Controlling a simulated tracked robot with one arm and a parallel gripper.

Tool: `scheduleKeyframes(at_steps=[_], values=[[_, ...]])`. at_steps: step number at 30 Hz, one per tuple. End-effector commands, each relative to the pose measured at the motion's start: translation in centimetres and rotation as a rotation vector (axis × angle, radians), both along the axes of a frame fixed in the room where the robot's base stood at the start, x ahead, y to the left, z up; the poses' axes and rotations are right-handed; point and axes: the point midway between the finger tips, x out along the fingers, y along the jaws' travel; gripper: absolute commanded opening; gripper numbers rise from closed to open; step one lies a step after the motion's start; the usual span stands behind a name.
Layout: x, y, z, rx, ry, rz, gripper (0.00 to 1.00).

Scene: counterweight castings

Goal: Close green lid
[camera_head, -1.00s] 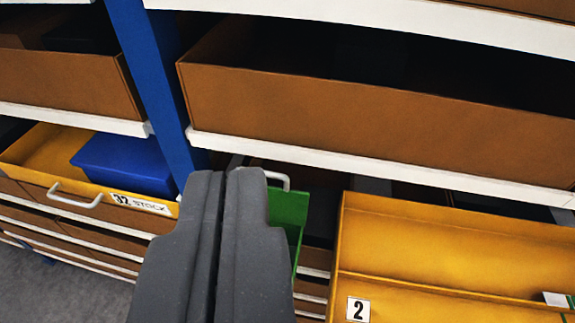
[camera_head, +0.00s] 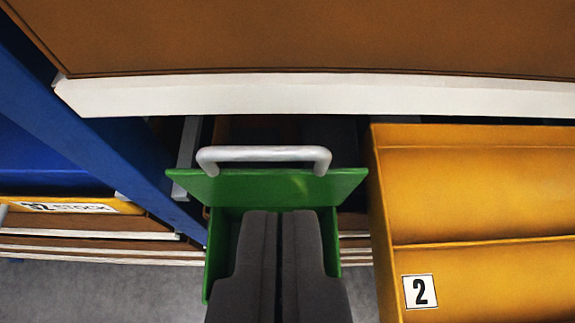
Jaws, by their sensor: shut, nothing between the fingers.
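A green lid (camera_head: 285,187) with a white bar handle (camera_head: 263,155) stands raised at the back of a narrow green box (camera_head: 219,252) in the middle of the view. The box sides show to the left and right of my gripper. My gripper (camera_head: 279,216) is shut and empty, pointing at the lid's lower part from in front. It overlaps the box and hides most of its inside. I cannot tell whether the fingertips touch the lid.
A yellow bin (camera_head: 470,200) labelled 2 stands close on the right. A blue post (camera_head: 110,150) slants down on the left. A white shelf edge (camera_head: 320,96) and a brown bin (camera_head: 320,38) hang above. A yellow drawer (camera_head: 85,205) sits at the left.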

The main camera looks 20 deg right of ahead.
Motion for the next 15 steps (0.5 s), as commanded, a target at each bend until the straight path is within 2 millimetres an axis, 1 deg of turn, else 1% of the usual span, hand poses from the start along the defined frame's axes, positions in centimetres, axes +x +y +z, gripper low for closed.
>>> scheduleKeyframes(at_steps=[8, 15], values=[[1.2, -0.4, -1.1, 0.000, 0.006, -0.004, 0.00], [3.7, -1.2, -2.9, 0.000, 0.006, -0.003, 0.00]])
